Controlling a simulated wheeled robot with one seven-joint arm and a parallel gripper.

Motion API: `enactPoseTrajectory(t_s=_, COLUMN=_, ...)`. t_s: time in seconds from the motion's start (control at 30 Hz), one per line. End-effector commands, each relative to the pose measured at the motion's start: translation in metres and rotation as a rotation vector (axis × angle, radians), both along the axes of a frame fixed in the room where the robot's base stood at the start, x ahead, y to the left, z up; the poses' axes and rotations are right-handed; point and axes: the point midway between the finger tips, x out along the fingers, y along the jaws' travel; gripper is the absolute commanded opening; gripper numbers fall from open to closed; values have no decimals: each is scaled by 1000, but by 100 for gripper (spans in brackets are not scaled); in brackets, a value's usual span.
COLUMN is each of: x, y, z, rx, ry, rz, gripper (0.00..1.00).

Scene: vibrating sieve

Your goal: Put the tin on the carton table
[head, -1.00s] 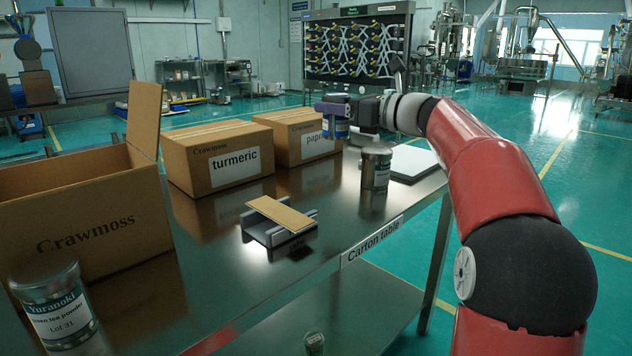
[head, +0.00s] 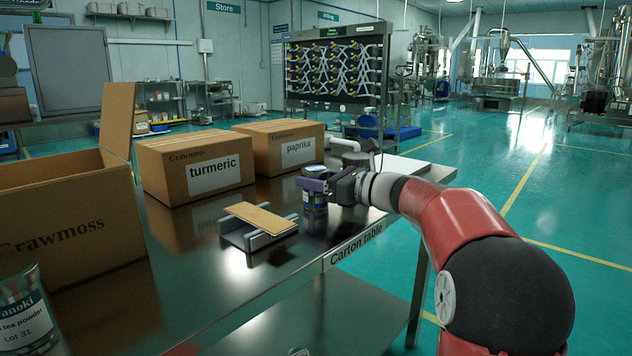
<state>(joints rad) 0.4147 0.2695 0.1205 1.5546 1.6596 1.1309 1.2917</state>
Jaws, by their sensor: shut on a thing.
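The tin (head: 314,199), with a blue label, is upright at the carton table (head: 250,290), near its right edge and just right of a small grey holder. My gripper (head: 313,186) is shut on the upper part of the tin, with my arm reaching in from the right. The tin's base is at or just above the steel top; I cannot tell whether it touches. The table's front edge carries a "Carton table" label (head: 357,245).
The grey holder (head: 258,238) bears a flat brown board (head: 262,218). Closed turmeric (head: 180,165) and paprika (head: 278,148) cartons stand behind. An open Crawmoss carton (head: 60,225) is at left, with a green tea powder tin (head: 28,318) in front. Bare steel lies around the holder.

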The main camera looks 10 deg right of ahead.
Motion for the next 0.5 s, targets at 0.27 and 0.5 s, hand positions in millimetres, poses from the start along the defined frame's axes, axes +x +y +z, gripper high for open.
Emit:
enactPoseTrajectory(t_s=0.27, x=0, y=0, z=0, rx=0, ry=1, rz=0, gripper=66)
enactPoseTrajectory(t_s=0.5, x=0, y=0, z=0, rx=0, ry=1, rz=0, gripper=75)
